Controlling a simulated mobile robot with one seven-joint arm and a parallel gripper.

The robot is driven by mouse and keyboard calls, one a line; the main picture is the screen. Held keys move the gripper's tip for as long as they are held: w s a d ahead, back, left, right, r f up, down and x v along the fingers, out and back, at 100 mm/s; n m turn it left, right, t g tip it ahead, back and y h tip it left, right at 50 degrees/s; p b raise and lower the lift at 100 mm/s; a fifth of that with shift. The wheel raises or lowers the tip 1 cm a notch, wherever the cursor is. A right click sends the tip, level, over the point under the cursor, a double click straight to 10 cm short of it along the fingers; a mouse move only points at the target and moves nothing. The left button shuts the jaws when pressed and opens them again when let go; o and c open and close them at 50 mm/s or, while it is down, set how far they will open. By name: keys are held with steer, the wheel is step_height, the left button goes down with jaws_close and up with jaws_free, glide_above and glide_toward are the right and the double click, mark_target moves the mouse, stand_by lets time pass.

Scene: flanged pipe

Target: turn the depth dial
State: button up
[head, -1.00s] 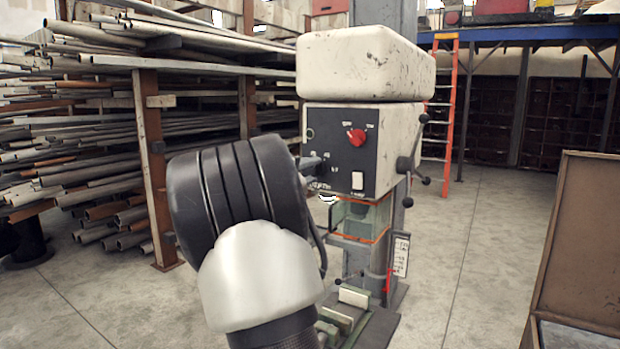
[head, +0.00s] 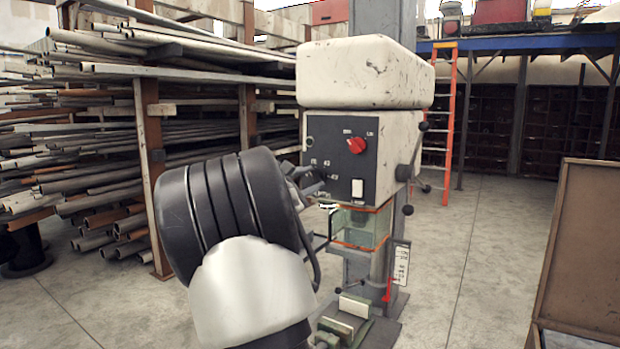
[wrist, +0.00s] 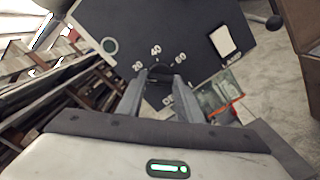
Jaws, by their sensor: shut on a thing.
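The depth dial (wrist: 159,73) is a small dark knob on the drill press's dark front panel (wrist: 130,22). White numbers, 40 and 60 among them, curve around its upper side in the wrist view. My gripper (wrist: 160,82) is shut on the dial, one finger on each side. The fingers hide part of the dial and of the lettering below it. In the head view my gripper (head: 317,181) reaches the panel's lower left from the left, and the dial is mostly hidden behind it.
A clear guard (head: 358,228) hangs below the head. Lever handles (head: 404,172) stick out at right. Pipe racks (head: 90,130) fill the left; a brown board (head: 585,250) stands right.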

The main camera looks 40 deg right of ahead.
steer(key=n+p, duration=0.3)
steer(key=n, duration=0.2)
steer(key=shift+r+n, duration=0.15)
steer(key=shift+n, duration=0.15)
steer(key=shift+n+p, duration=1.4)
steer(key=shift+n, duration=0.5)
steer(key=o, duration=1.1)
steer(key=b+v, duration=0.1)
steer(key=v, duration=1.6)
steer(key=shift+s+a+b, duration=0.15)
steer(key=shift+a+b, duration=0.05)
steer(key=shift+b, duration=0.15)
steer(key=shift+f, duration=0.25)
